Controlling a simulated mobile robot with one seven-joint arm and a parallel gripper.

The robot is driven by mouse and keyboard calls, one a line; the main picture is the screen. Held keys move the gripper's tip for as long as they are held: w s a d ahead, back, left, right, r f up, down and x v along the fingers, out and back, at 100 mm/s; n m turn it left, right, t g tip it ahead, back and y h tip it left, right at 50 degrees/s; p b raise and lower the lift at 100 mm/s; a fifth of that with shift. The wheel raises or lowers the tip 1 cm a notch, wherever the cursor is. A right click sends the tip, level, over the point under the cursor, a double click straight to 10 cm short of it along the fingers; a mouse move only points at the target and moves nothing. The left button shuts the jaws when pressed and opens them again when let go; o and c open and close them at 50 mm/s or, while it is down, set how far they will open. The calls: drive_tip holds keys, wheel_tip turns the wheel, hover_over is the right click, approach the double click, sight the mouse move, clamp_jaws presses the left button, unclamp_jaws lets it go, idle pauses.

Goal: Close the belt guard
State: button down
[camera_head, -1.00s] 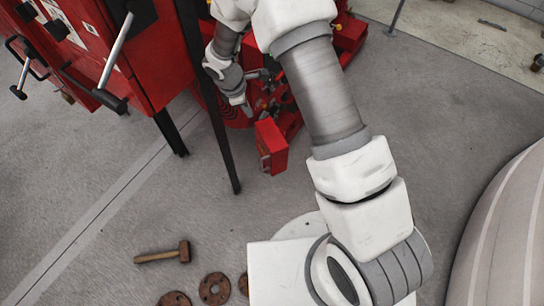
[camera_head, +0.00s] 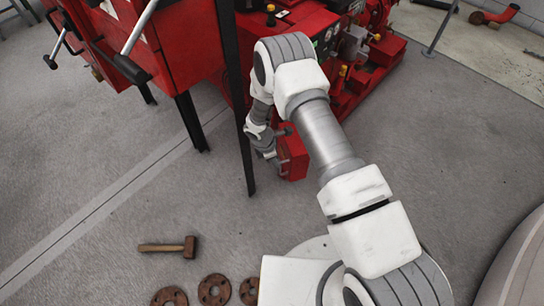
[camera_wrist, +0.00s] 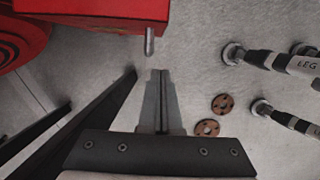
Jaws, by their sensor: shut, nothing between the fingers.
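The belt guard (camera_head: 294,157) shows in the head view as a red box-like panel low on the red pumpset, with a handle on its near face. It appears swung out from the machine, partly hidden by my arm. My gripper (camera_head: 277,162) is beside the handle side of the guard; its fingertips are hard to make out there. In the wrist view, my gripper (camera_wrist: 161,73) is shut and empty. A red edge, likely the guard (camera_wrist: 95,10), lies ahead, with a grey handle end (camera_wrist: 149,42) just beyond the fingertips. A gap shows between them.
A red cabinet (camera_head: 185,45) on dark legs stands to the left; a thin dark post (camera_head: 236,100) rises close beside my gripper. A hammer (camera_head: 170,246) and rusty discs (camera_head: 214,290) lie on the floor. Open grey floor (camera_head: 440,150) lies to the right.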

sight(288, 153)
drive_tip(key=d, duration=0.1)
drive_tip(key=w+d+f, duration=0.1)
drive_tip(key=d+b, duration=0.1)
drive_tip(key=d, duration=0.1)
drive_tip(key=shift+w+f, duration=0.2)
drive_tip(key=shift+w, duration=0.1)
drive_tip(key=shift+d, duration=0.15)
